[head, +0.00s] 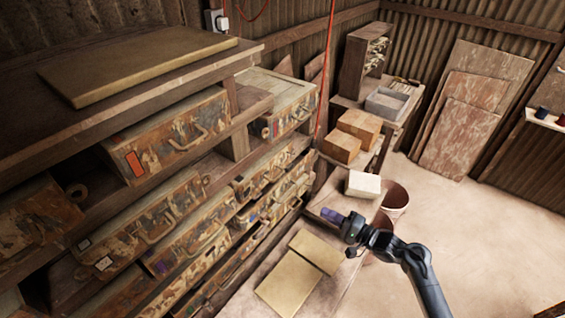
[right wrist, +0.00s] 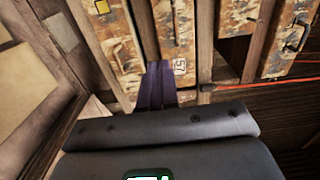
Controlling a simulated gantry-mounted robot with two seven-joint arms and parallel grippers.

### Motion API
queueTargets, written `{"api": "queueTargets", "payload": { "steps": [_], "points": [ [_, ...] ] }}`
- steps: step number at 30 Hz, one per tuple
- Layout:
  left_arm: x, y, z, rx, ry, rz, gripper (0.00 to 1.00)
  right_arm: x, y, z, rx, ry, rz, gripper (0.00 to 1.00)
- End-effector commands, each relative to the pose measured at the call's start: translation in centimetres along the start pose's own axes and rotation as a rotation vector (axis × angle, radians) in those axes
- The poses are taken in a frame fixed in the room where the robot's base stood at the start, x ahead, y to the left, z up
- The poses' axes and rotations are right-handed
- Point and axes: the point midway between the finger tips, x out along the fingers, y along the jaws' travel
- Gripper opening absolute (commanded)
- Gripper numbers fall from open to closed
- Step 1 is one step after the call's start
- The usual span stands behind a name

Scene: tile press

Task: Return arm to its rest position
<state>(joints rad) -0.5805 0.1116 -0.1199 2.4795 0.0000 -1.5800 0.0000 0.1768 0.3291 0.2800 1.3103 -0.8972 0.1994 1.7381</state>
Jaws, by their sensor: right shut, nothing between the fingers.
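My right arm comes in from the lower right of the head view. Its gripper (head: 330,214) has purple fingers and is shut and empty. It hangs in the air over the low bench, pointing left toward the wooden drawer rack. The right wrist view shows the purple fingers (right wrist: 156,88) pressed together, with worn drawer fronts (right wrist: 176,30) beyond them. I cannot tell whether the fingertips touch anything. My left gripper is out of view.
Drawers with metal handles (head: 157,222) fill the rack at left. One drawer (head: 275,97) sticks out. Flat boards (head: 289,284) lie on the low bench. A white block (head: 363,184), a bucket (head: 396,197) and cardboard boxes (head: 358,126) stand beyond the gripper. The floor at right is clear.

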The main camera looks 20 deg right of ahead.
Motion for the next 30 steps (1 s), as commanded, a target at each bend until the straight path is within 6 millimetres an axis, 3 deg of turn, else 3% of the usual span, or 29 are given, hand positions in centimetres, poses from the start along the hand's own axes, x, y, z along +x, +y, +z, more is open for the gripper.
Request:
{"api": "queueTargets", "payload": {
  "steps": [5, 8, 11, 16, 21, 25, 30],
  "points": [
    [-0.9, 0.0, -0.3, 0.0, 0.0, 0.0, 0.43, -1.6, 2.0, 1.2, 0.031, -0.002, 0.04, 0.0],
    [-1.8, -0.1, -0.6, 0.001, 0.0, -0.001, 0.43, -3.0, 4.4, 3.4, 0.072, -0.014, 0.086, 0.0],
    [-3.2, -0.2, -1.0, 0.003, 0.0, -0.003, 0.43, -4.6, 6.0, 7.9, 0.104, -0.052, 0.127, 0.0],
    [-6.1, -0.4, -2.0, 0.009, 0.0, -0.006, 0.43, -6.8, 6.3, 16.9, 0.012, -0.061, 0.274, 0.0],
    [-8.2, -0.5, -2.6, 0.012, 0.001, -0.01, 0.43, -9.1, 4.0, 22.8, -0.314, -0.033, 0.518, 0.0],
    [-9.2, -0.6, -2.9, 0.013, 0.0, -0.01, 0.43, -11.6, 0.6, 24.9, -0.558, -0.05, 0.723, 0.0],
    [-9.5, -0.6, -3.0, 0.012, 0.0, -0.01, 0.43, -15.2, -4.0, 25.8, -0.802, -0.166, 0.964, 0.0]
  ]
}}
